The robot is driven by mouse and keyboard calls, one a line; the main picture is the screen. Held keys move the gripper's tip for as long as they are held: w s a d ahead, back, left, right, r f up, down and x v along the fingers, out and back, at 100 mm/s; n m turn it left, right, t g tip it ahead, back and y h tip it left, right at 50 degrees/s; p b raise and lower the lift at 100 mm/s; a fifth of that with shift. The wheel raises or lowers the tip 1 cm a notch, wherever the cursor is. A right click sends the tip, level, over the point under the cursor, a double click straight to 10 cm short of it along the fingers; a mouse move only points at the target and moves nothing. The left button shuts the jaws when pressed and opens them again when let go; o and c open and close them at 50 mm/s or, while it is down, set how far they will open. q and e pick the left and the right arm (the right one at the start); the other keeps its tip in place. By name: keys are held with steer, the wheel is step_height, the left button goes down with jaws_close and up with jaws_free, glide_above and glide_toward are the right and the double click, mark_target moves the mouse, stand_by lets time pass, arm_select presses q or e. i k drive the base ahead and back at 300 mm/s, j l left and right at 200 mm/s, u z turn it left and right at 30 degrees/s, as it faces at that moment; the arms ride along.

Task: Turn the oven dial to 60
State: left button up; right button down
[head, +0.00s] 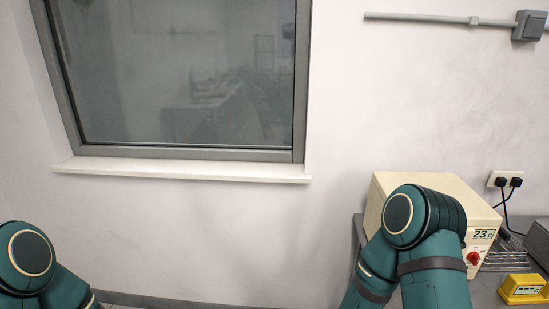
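The oven (405,180) is a cream box on the grey bench at the right. Its front panel has a small display (483,234) that appears to read 23 C. The red dial (473,258) sits below the display; its setting is too small to read. My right arm stands in front of the oven and hides much of its front and left side. Only links of my two arms show, at the lower left and lower right. Neither gripper is in view.
A yellow device (523,289) stands on the bench (484,291) right of the oven. A wire rack (503,252) lies behind it, and a dark grey box (538,242) is at the right edge. Black plugs sit in a wall socket (505,179). A window (180,75) fills the upper left.

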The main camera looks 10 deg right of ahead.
mark_target(475, 257)
steer(key=z, duration=1.45)
steer(key=k+l+z, duration=0.1)
steer(key=l+z, duration=0.4)
steer(key=k+j, duration=0.05)
